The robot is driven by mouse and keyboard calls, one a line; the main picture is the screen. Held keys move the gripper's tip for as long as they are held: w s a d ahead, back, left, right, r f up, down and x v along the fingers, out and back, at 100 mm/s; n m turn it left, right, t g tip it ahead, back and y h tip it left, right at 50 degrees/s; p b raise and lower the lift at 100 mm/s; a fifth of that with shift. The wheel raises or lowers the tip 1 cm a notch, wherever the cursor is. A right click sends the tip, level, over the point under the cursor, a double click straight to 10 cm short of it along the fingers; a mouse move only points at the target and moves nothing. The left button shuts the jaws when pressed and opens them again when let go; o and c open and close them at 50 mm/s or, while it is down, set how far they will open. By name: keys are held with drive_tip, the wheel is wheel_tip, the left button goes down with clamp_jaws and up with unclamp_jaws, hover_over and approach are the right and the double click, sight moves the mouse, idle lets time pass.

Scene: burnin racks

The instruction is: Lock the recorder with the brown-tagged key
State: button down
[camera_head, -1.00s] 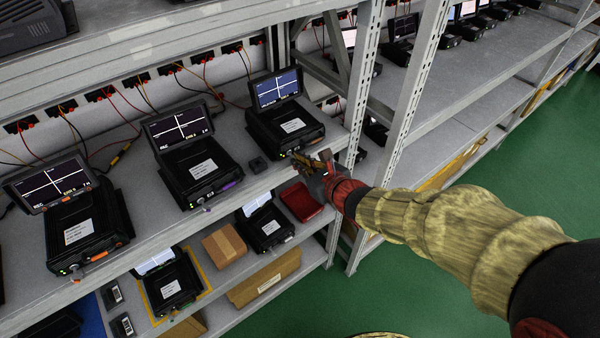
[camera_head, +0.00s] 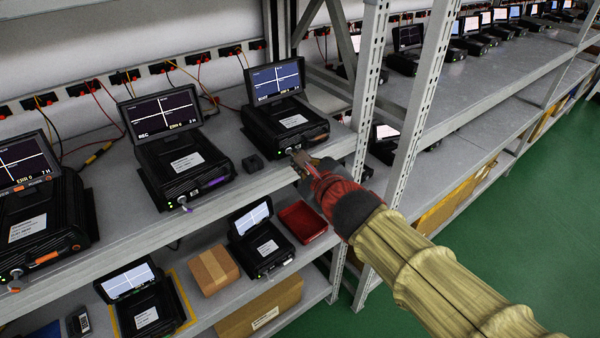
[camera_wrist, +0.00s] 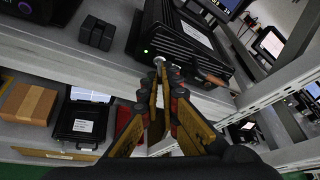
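The black recorder (camera_head: 285,126) at the right end of the upper shelf has a lit blue screen and a brown tag-like strip (camera_head: 318,138) on its front. The strip also shows in the wrist view (camera_wrist: 216,80), right of my fingers. A small silver round piece (camera_wrist: 159,62), the lock or key head, sits low on the recorder's front beside a green light. My gripper (camera_head: 300,160) is at this front. In the wrist view my fingertips (camera_wrist: 162,74) are close together at the silver piece, with a narrow gap; whether they grip it is unclear.
A recorder with a purple strip (camera_head: 182,165) and one with orange strips (camera_head: 40,220) stand to the left. A small black block (camera_head: 252,163) is beside the right recorder. A metal upright (camera_head: 366,90) stands close right. Below are a red tray (camera_head: 303,222) and cardboard box (camera_head: 214,270).

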drive_tip(key=shift+f+n+b, duration=0.1)
drive_tip(key=shift+n+b, duration=0.4)
drive_tip(key=shift+n+t+h, duration=0.3)
drive_tip(key=shift+n, duration=0.2)
drive_tip(key=c, duration=2.1)
unclamp_jaws()
drive_tip(key=shift+a, duration=0.1)
drive_tip(key=shift+o, duration=0.2)
drive_tip(key=shift+s, duration=0.1)
drive_tip(key=v, duration=1.2)
drive_tip(key=shift+f, duration=0.1)
